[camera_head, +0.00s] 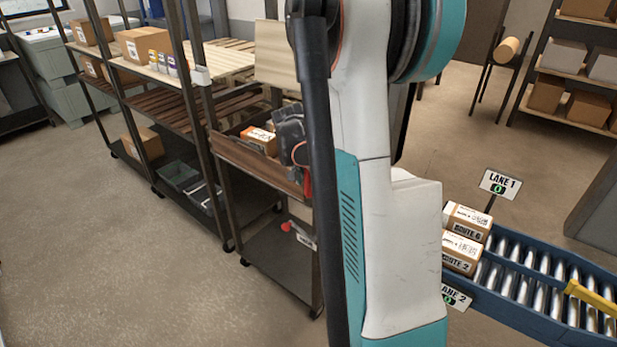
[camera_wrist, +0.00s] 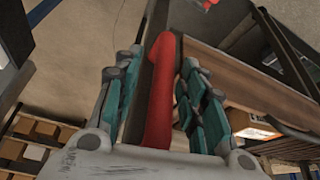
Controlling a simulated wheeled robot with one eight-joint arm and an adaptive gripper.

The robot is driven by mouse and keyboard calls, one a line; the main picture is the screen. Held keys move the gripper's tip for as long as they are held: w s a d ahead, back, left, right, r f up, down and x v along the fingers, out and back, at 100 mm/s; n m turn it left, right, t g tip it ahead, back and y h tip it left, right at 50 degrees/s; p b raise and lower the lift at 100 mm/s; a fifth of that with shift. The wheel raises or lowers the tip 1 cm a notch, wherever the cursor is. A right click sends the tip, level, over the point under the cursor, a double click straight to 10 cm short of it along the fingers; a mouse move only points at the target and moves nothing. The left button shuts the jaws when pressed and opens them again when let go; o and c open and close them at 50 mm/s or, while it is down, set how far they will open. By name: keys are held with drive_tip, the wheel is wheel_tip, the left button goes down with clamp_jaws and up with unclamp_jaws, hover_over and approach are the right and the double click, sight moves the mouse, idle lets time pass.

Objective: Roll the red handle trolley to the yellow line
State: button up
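The trolley is a dark-framed cart with a brown wooden upper tray (camera_head: 232,153) and a grey lower shelf (camera_head: 270,262). Its red handle (camera_head: 307,184) shows just below my gripper (camera_head: 292,140) at the tray's right end. In the wrist view the red handle (camera_wrist: 162,95) lies lengthwise between the fingers of my gripper (camera_wrist: 166,65). Narrow gaps seem to show on both sides of it, so the fingers look open around it. My arm hides the trolley's right side in the head view. No yellow floor line is visible.
A tall shelf rack (camera_head: 150,85) with boxes stands directly left of the trolley. A roller conveyor (camera_head: 520,270) with two cartons (camera_head: 462,252) is at the right. Another box shelf (camera_head: 570,75) stands at the back right. The floor at front left is clear.

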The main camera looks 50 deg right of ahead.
drive_tip(key=p+v, duration=0.8)
drive_tip(key=v, duration=0.6)
drive_tip(key=b+x, duration=0.3)
drive_tip(key=x, duration=1.1)
drive_tip(key=shift+w, duration=0.15)
clamp_jaws()
